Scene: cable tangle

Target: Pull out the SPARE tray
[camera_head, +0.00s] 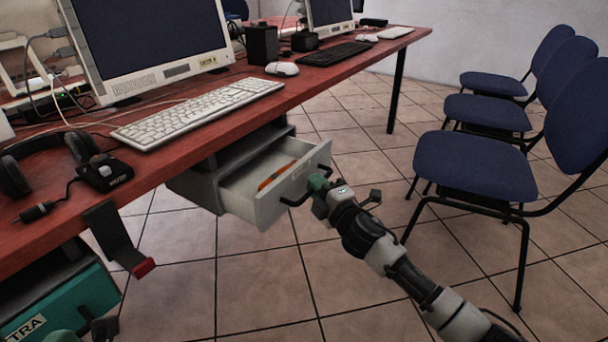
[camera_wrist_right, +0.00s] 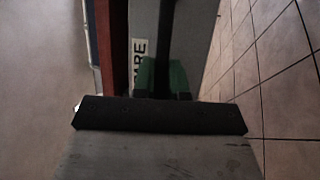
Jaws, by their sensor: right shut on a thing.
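The SPARE tray (camera_head: 268,207) is a light grey drawer under the red desk, standing partly pulled out and open at the top. An orange object (camera_head: 275,176) lies inside it. My right gripper (camera_head: 318,184) is at the tray's front, shut on its dark handle (camera_head: 290,203). In the right wrist view the green fingers (camera_wrist_right: 163,80) sit on both sides of the handle, and part of the tray's label (camera_wrist_right: 139,60) reads "ARE". A green and dark part of what looks like my left gripper (camera_head: 62,336) shows at the bottom left edge; its jaws cannot be made out.
A teal drawer (camera_head: 65,305) labelled "TRA" is at the lower left, below a dark hanging bracket (camera_head: 115,238) with a red end. The desk (camera_head: 190,158) holds a keyboard, headphones and monitors. Blue chairs (camera_head: 470,162) stand right. Tiled floor (camera_head: 265,285) before the tray is open.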

